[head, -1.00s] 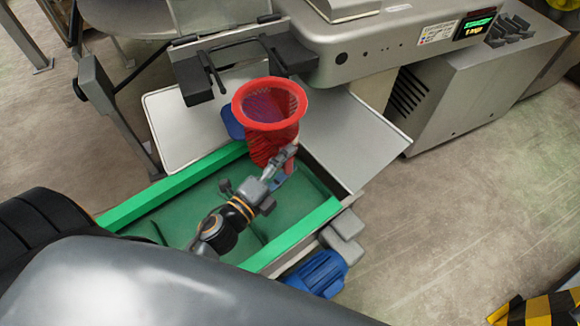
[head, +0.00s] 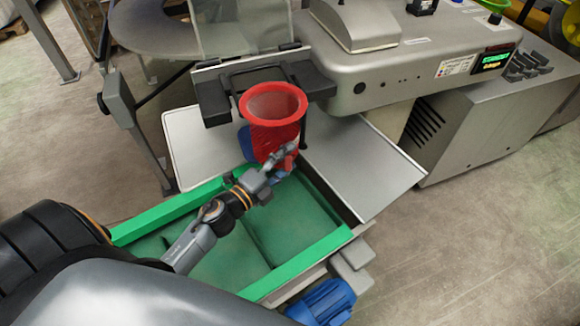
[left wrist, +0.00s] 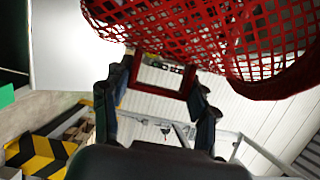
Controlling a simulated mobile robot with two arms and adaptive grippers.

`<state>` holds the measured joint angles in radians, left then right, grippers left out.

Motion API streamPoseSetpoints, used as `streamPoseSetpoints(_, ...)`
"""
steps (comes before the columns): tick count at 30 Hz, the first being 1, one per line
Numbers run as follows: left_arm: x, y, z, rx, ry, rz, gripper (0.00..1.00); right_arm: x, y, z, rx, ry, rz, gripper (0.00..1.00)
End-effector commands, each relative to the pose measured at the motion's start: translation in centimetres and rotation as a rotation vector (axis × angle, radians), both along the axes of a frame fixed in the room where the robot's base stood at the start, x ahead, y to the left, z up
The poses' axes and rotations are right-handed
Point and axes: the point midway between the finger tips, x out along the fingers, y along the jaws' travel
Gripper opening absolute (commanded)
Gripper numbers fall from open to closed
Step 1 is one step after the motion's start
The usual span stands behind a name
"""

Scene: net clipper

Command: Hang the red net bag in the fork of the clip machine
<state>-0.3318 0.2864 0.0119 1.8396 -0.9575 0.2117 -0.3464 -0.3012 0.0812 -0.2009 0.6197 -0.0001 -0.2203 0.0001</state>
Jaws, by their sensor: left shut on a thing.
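The red net bag (head: 274,118) has a wide round open mouth facing up, its body hanging below. My left gripper (head: 280,165) is shut on its lower part and holds it above the green belt. The clip machine (head: 410,65) stands behind, with a dark fork (head: 265,80) of two prongs at its left. In the head view the bag's mouth overlaps the fork's front; I cannot tell whether they touch. In the left wrist view the red netting (left wrist: 215,35) fills the top, above the gripper fingers (left wrist: 160,105). My right gripper is not in view.
A conveyor with green side rails (head: 315,250) lies under my left arm. Grey metal plates (head: 365,165) flank the bag, and a blue motor (head: 322,302) sits at the conveyor's near right. Open floor lies to the right.

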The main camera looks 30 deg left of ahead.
Motion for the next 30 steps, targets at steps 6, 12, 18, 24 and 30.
streamPoseSetpoints(6, 1.4, 1.6, 0.1, 0.003, -0.002, 0.0, 0.29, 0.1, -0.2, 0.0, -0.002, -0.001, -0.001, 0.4)
streamPoseSetpoints(12, 2.6, 2.9, 0.1, 0.004, -0.002, 0.0, 0.29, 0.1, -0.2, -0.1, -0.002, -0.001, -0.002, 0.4)
streamPoseSetpoints(18, 3.8, 4.3, 0.1, 0.002, -0.003, 0.001, 0.29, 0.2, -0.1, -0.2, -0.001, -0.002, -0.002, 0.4)
streamPoseSetpoints(24, 4.8, 5.4, 0.0, 0.003, -0.002, 0.0, 0.29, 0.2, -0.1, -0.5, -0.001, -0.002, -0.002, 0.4)
streamPoseSetpoints(30, 5.4, 6.0, 0.1, 0.001, -0.001, 0.0, 0.29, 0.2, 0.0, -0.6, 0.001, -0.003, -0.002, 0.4)
